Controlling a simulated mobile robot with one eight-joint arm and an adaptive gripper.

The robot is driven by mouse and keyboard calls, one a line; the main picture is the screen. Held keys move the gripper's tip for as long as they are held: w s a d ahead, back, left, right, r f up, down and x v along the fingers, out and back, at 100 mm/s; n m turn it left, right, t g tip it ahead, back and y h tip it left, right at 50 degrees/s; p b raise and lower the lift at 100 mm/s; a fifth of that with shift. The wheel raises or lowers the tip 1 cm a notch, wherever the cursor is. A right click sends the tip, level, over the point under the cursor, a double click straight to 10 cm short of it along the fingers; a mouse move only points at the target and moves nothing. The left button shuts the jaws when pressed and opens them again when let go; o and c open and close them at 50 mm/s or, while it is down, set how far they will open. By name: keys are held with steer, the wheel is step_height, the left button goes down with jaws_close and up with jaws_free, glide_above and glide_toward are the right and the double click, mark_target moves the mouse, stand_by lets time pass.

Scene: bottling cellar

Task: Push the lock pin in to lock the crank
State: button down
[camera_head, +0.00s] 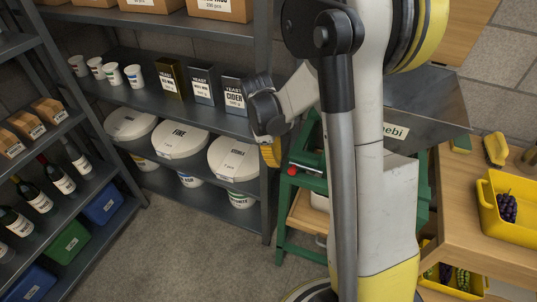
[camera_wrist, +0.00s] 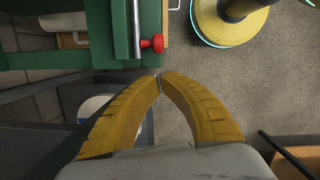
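A red knob (camera_wrist: 153,43), which looks like the lock pin's head, sticks out beside a grey metal rod (camera_wrist: 137,28) on the green machine frame (camera_wrist: 101,30). In the head view the red knob (camera_head: 292,171) shows small at the green frame's left side. My gripper (camera_wrist: 160,77) has its two yellow fingers curved together with the tips meeting, and I see nothing held. The tips show just below the knob in the wrist picture, apart from it. In the head view my gripper (camera_head: 271,153) is partly hidden by my arm. I cannot make out the crank clearly.
Dark shelves (camera_head: 190,107) with tubs (camera_head: 180,138), cups and yeast boxes stand left of the machine. A wooden table (camera_head: 470,215) with a yellow crate (camera_head: 482,205) of grapes is at the right. Open floor (camera_head: 165,250) lies in front of the shelves.

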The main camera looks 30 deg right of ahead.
mark_target(293, 169)
steer(key=shift+s+d+f+b, duration=0.3)
steer(key=shift+s+d+f, duration=0.2)
steer(key=shift+s+d, duration=0.25)
steer(key=shift+s+d, duration=1.1)
steer(key=shift+s, duration=0.3)
steer(key=shift+w+r, duration=0.1)
steer(key=w+a+r+p, duration=0.1)
steer(key=a+r+p, duration=0.1)
steer(key=r, duration=0.3)
steer(key=w+a+r+p, duration=0.2)
steer(key=r+p, duration=0.1)
steer(key=r, duration=0.3)
steer(key=shift+w+r, duration=0.25)
steer(key=shift+w, duration=0.05)
steer(key=shift+a, duration=0.1)
